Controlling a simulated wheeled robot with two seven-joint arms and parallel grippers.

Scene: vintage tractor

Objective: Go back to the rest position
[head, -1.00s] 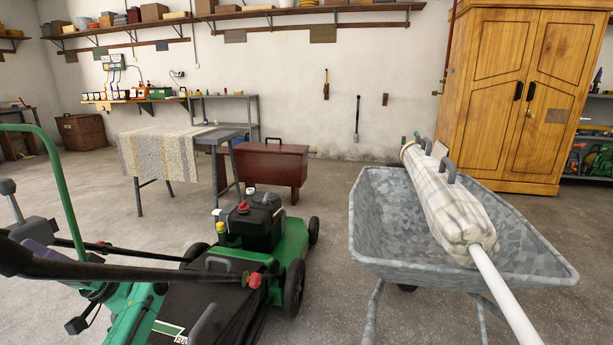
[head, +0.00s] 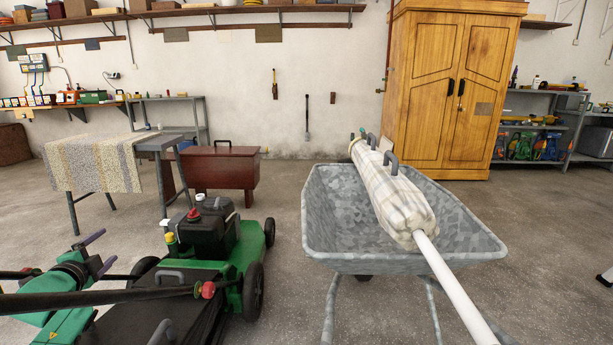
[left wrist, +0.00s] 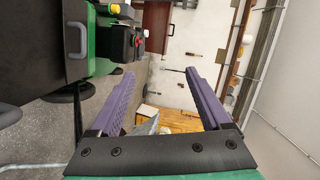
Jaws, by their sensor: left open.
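My left gripper (head: 101,251) shows at the lower left of the head view, with purple fingers apart and nothing between them. It is beside the green lawn mower (head: 212,243), left of its engine. In the left wrist view the two fingers of the left gripper (left wrist: 160,72) are spread wide and empty. The mower's green and black body (left wrist: 60,40) fills the upper left there. My right gripper is not in view.
A grey wheelbarrow (head: 325,225) holds a cloth-covered roll (head: 393,197) with a white pole (head: 455,290) pointing toward me. A cloth-draped table (head: 165,142), a brown chest (head: 228,168) and a wooden cabinet (head: 448,90) stand behind. Bare floor (head: 555,230) lies at the right.

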